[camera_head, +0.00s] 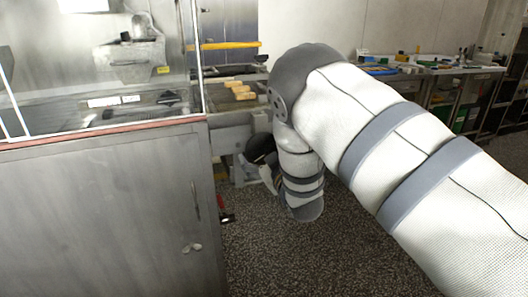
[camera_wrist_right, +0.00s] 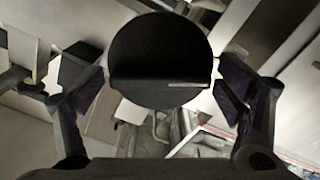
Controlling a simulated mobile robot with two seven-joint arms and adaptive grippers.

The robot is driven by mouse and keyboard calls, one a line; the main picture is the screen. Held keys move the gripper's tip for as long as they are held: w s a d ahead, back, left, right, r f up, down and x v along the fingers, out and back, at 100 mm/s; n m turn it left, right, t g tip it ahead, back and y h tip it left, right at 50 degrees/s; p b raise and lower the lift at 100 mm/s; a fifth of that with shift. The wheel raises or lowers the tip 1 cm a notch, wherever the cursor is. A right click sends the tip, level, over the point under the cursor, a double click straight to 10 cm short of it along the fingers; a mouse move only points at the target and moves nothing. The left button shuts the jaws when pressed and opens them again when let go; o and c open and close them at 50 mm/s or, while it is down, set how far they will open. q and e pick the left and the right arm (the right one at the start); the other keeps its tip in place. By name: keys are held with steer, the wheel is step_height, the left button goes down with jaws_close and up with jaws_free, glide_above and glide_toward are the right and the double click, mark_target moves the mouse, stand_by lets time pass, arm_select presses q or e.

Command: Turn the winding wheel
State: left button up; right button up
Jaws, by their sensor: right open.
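A dark round disc (camera_wrist_right: 160,45), which looks like the winding wheel, fills the upper middle of the right wrist view. A black rounded part (camera_head: 260,148), probably the same wheel, shows beside the machine in the head view. My right gripper (camera_wrist_right: 160,88) is open, with one finger at each side of the disc in the wrist view. I cannot tell whether the fingers touch it. In the head view my right gripper (camera_head: 268,176) is mostly hidden by my right arm, close to the black part. My left gripper is not in view.
A large metal machine cabinet (camera_head: 100,215) with a clear guard stands at the left. A conveyor with tan pieces (camera_head: 240,91) lies behind my arm. A cluttered workbench (camera_head: 430,66) stands at the back right. The speckled floor (camera_head: 300,262) in front is clear.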

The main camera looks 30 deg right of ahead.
steer(key=c, duration=0.8)
steer(key=m+p, duration=0.1)
steer(key=r+m+p, duration=0.1)
steer(key=m, duration=0.1)
steer(key=shift+s+d+r, duration=0.1)
steer(key=shift+c, duration=0.2)
steer(key=shift+f+m, duration=0.2)
steer(key=shift+m, duration=0.6)
steer(key=shift+f, duration=0.4)
steer(key=o, duration=0.8)
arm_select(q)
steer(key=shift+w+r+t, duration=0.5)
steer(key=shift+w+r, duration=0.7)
arm_select(e)
steer(key=shift+o, duration=0.2)
